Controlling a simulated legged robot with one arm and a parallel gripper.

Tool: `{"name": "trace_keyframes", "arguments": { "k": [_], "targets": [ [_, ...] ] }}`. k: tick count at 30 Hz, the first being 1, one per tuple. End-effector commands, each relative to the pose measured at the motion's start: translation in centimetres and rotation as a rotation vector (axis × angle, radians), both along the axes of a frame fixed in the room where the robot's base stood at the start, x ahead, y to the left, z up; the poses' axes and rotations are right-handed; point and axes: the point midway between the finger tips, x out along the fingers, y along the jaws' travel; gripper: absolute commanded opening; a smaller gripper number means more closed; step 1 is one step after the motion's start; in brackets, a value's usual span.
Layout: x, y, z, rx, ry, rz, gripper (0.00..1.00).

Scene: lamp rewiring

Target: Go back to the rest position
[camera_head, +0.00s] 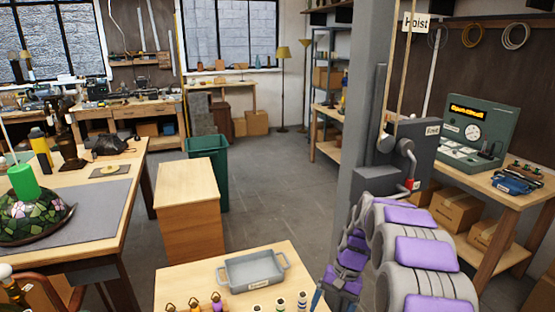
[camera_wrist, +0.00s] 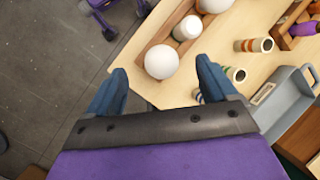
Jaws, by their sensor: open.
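My gripper (camera_wrist: 162,70) shows in the wrist view with its two blue fingers spread apart and nothing between them. It points down over the edge of a light wooden table (camera_wrist: 240,75), with grey floor under its left side. In the camera_head view my grey and purple arm fills the lower right, and the gripper cannot be made out clearly there. White round bulbs (camera_wrist: 160,62) sit in a wooden holder just beyond the fingertips, apart from them as far as I can see. Striped cylinders (camera_wrist: 236,75) stand right of the fingers, one partly hidden behind the right finger.
A grey tray (camera_head: 253,270) sits on the small table. A grey post (camera_head: 362,130) with a hoist stands close to my arm. A workbench (camera_head: 120,190) with a stained-glass lamp (camera_head: 35,217) is at left. A green bin (camera_head: 208,147) stands behind a wooden cabinet (camera_head: 188,198). Mid-floor is clear.

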Motion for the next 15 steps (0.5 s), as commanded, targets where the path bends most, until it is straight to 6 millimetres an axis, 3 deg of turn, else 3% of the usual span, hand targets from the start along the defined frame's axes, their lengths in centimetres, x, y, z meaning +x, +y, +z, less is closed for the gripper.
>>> {"name": "trace_keyframes", "arguments": {
  "k": [6,15],
  "targets": [
    [-4.9,1.4,4.9,-0.029,-0.036,0.071,0.86],
    [-12.6,2.6,9.6,-0.080,-0.085,0.166,0.86]
  ]
}}
